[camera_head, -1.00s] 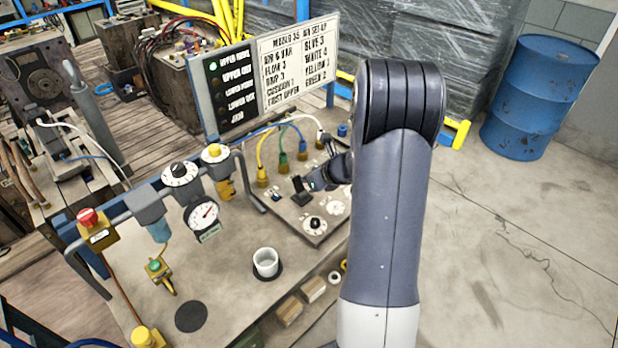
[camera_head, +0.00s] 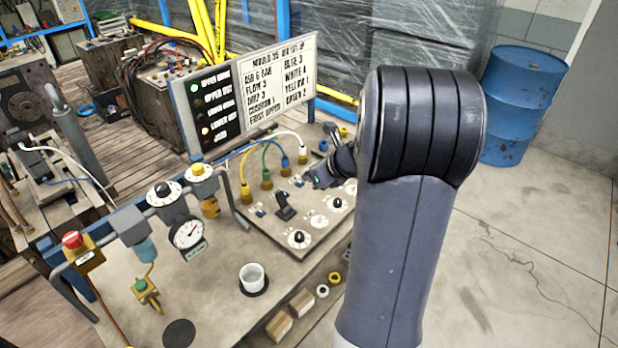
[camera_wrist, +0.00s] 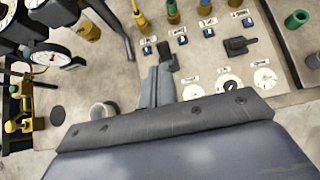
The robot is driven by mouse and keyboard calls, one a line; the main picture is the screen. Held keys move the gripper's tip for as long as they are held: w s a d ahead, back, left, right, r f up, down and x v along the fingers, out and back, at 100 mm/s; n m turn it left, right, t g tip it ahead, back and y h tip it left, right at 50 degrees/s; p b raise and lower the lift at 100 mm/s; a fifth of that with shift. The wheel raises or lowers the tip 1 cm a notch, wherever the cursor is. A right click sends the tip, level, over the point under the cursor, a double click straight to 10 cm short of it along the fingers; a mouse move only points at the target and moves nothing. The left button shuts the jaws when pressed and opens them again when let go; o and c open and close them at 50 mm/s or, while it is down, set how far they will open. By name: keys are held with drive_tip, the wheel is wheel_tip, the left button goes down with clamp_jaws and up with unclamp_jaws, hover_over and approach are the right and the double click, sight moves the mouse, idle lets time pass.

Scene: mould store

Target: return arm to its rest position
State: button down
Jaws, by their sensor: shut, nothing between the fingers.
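My arm (camera_head: 400,240) rises in the front right of the head view and hides part of the bench behind it. My gripper (camera_wrist: 158,85) shows in the wrist view with its fingers together and nothing between them. In the head view its dark end (camera_head: 328,176) is partly hidden by my arm, over the sloped control panel (camera_head: 268,232). The panel carries a black lever (camera_head: 285,207), white dials (camera_head: 299,238) and hose couplings. In the wrist view the fingers are close to a black lever (camera_wrist: 168,62); I cannot tell whether they touch.
The bench holds a white cup (camera_head: 252,277), a gauge (camera_head: 187,234), a red-topped button box (camera_head: 76,249) and a sign board (camera_head: 285,80). A yellow hose (camera_head: 243,170) arches near the gripper. A blue barrel (camera_head: 520,105) stands back right. The floor right of my arm is clear.

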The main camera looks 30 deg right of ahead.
approach(281, 195)
drive_tip(key=f, duration=0.1)
drive_tip(key=b+x, duration=0.1)
drive_tip(key=x, duration=0.2)
drive_tip(key=shift+w, duration=0.35)
idle(0.3)
